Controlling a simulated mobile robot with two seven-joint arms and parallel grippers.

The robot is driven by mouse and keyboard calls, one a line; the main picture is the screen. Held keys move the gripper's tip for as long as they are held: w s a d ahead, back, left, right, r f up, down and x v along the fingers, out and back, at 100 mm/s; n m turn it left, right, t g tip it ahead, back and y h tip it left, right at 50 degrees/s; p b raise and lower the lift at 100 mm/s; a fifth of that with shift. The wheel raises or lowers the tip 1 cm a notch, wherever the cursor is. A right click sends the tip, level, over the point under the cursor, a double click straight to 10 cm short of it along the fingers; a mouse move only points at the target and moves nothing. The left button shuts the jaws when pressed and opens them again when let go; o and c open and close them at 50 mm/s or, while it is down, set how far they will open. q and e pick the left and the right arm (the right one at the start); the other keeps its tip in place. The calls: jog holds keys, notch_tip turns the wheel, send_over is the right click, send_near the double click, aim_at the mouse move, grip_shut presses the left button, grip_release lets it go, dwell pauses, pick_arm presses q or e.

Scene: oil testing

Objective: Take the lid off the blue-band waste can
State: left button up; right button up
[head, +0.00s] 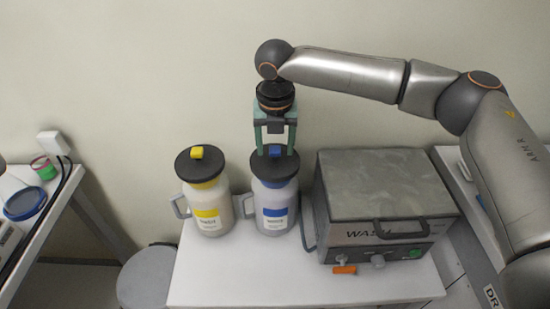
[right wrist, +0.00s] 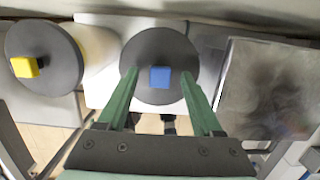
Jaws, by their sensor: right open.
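The blue-band waste can (head: 274,207) stands upright on the white table, a white can with a blue band and a blue label. Its dark round lid (head: 284,170) is on it, with a blue knob (head: 275,151) on top. My right gripper (head: 275,150) is above the lid, pointing down, its green fingers on either side of the knob. In the right wrist view the fingers (right wrist: 164,80) are open, with gaps between them and the blue knob (right wrist: 160,77). The dark lid (right wrist: 150,50) also shows there. My left gripper is in neither view.
A yellow-band waste can (head: 207,205) with a dark lid and yellow knob stands close on the left. A grey metal wash box (head: 385,190) stands close on the right. An orange piece (head: 344,270) lies before it. The table's front left (head: 230,275) is clear.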

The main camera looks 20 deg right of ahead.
jog(key=shift+c, duration=0.4)
grip_shut()
jog(key=shift+r, duration=0.2)
